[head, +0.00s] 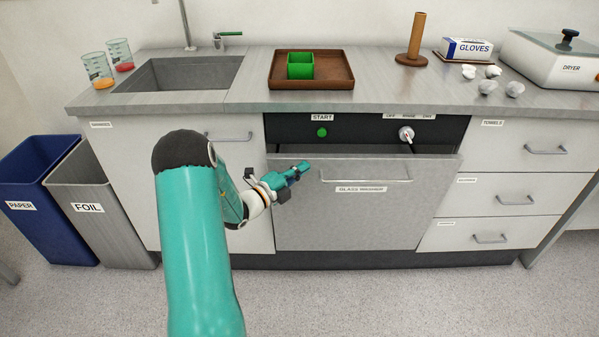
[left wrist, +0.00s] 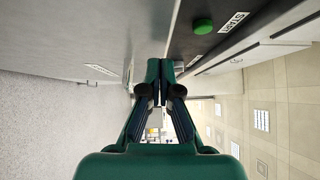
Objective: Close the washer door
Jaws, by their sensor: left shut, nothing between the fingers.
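The grey washer door (head: 345,215), labelled "GLASS WASHER", stands tilted slightly outward at its top, with a dark gap above it under the control panel (head: 360,131). A bar handle (head: 365,179) runs across its upper part. My left gripper (head: 304,167) is shut and empty, in front of the door's upper left part; I cannot tell whether it touches the door. In the left wrist view the closed fingers (left wrist: 160,72) point along the door front, and the green start button (left wrist: 203,27) shows above them. My right gripper is not in view.
Drawers (head: 520,190) stand right of the washer. Paper (head: 30,190) and foil (head: 95,200) bins stand at left. The floor in front is clear.

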